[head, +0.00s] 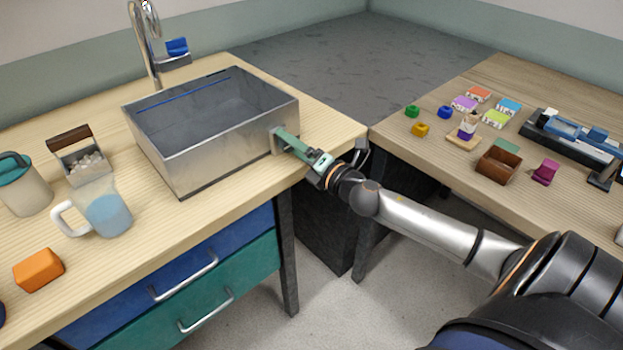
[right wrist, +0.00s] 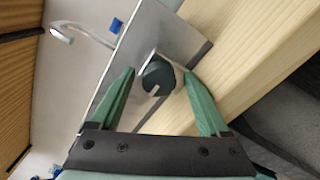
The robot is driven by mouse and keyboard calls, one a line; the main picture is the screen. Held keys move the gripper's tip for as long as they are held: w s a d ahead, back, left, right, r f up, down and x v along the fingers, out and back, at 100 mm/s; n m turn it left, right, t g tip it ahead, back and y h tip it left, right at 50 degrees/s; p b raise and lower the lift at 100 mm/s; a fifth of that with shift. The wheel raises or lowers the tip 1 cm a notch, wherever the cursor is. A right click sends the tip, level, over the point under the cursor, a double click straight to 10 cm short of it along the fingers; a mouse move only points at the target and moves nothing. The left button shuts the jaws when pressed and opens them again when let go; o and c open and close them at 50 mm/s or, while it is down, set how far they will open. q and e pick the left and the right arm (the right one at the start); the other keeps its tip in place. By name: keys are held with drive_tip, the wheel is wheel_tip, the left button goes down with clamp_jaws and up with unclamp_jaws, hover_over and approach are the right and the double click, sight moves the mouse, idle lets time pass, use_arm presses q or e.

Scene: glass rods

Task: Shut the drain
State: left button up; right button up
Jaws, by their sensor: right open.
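A grey metal basin (head: 186,150) sits on the left wooden counter under a faucet. In the right wrist view, a dark round knob (right wrist: 158,77) with a pale line on it is mounted on the basin's outer wall (right wrist: 148,36). My right gripper (head: 280,136) is at the basin's right end. In the right wrist view the green fingers of this gripper (right wrist: 163,85) are open, one on each side of the knob, with gaps visible between fingers and knob. In the head view the gripper hides the knob. The drain itself cannot be made out. My left gripper is not in view.
A faucet (head: 150,45) with a blue handle (head: 177,47) stands behind the basin. A pitcher of blue liquid (head: 104,207), a metal scoop-like container (head: 80,158) and an orange block (head: 38,270) are left. The right table (head: 440,165) holds several small objects.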

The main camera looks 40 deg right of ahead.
drive_tip(key=n, duration=0.4)
drive_tip(key=shift+n, duration=0.3)
drive_tip(key=shift+r+n, duration=0.15)
drive_tip(key=shift+n, duration=0.85)
drive_tip(key=n, duration=0.3)
drive_tip(key=shift+a+r+p, duration=0.1)
drive_tip(key=shift+p, duration=0.25)
drive_tip(key=n+p, duration=0.1)
drive_tip(key=n, duration=0.3)
drive_tip(key=shift+n, duration=0.3)
drive_tip(key=s, duration=1.2)
drive_tip(key=s+a+f+m+g+h+p, duration=0.1)
drive_tip(key=s+f+m+g+p, duration=0.15)
drive_tip(key=f+m, duration=0.4)
drive_tip(key=s+a+f+m+g+h+p, duration=0.1)
drive_tip(key=s+f+m+g+p, duration=0.15)
drive_tip(key=f+m, duration=0.4)
drive_tip(key=s+a+f+m+g+y+p, duration=0.1)
drive_tip(key=s+a+f+m+p, duration=0.1)
drive_tip(key=a+m, duration=0.3)
drive_tip(key=s+a+f+m+g+y+p, duration=0.1)
drive_tip(key=s+a+m, duration=0.3)
drive_tip(key=m, duration=0.6)
drive_tip(key=shift+s+a+f+g+p, duration=0.35)
drive_tip(key=shift+a+f+g, duration=0.15)
drive_tip(key=shift+a+g, duration=0.25)
drive_tip(key=shift+d, duration=0.1)
